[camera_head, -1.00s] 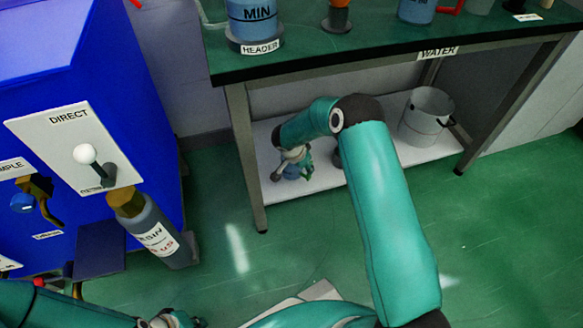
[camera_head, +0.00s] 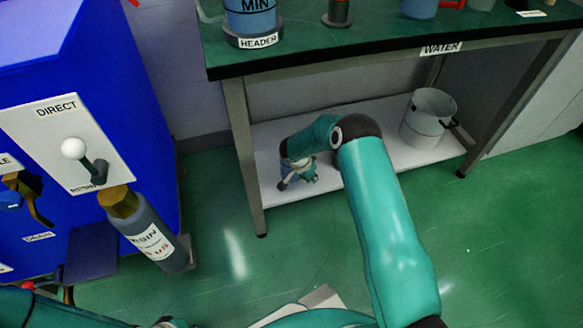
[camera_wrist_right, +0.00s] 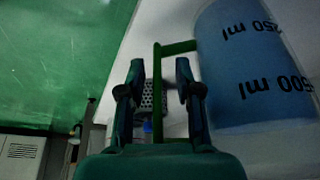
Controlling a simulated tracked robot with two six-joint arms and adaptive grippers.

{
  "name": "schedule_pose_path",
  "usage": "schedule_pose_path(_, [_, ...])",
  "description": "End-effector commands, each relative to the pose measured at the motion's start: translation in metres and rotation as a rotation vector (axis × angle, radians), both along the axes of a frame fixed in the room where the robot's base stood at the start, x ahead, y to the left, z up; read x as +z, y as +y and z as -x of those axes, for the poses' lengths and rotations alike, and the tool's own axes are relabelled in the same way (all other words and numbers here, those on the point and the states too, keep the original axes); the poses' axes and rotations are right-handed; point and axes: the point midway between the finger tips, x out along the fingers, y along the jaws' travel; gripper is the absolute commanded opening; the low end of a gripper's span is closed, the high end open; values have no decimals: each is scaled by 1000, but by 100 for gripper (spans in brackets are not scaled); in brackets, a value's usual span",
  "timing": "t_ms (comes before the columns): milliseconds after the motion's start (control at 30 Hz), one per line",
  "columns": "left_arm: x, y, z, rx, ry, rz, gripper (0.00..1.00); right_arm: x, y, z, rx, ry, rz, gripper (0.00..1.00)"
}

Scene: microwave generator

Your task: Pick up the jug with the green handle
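The jug (camera_wrist_right: 245,75) is clear, holds blue liquid and has black 250 ml and 500 ml marks. It fills the upper right of the right wrist view. Its green handle (camera_wrist_right: 157,75) lies between the two fingers of my right gripper (camera_wrist_right: 157,85), which are apart, with a gap on each side. In the head view my right gripper (camera_head: 300,178) reaches over the lower shelf, and my arm hides most of the jug. My left gripper (camera_head: 170,322) is cut off at the bottom edge, so its fingers cannot be made out.
The white lower shelf (camera_head: 385,160) sits under a green-topped bench (camera_head: 375,40), with a bench leg (camera_head: 245,165) left of my right gripper. A white bucket (camera_head: 428,115) stands to the right on the shelf. A blue machine (camera_head: 70,45) and a labelled bottle (camera_head: 148,235) are at left.

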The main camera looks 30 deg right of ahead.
Motion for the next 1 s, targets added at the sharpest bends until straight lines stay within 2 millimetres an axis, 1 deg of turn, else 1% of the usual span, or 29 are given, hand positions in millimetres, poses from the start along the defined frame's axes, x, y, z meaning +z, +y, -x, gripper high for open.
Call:
schedule_pose_path(33, [0,0,0,0,0,0,0,0,0,0,0,-1,0,22])
schedule_pose_path(167, [0,0,0,0,0,0,0,0,0,0,0,-1,0,0])
schedule_pose_path(1000, [2,0,0,0,0,0,0,5,0,-2,0,-4,1,0])
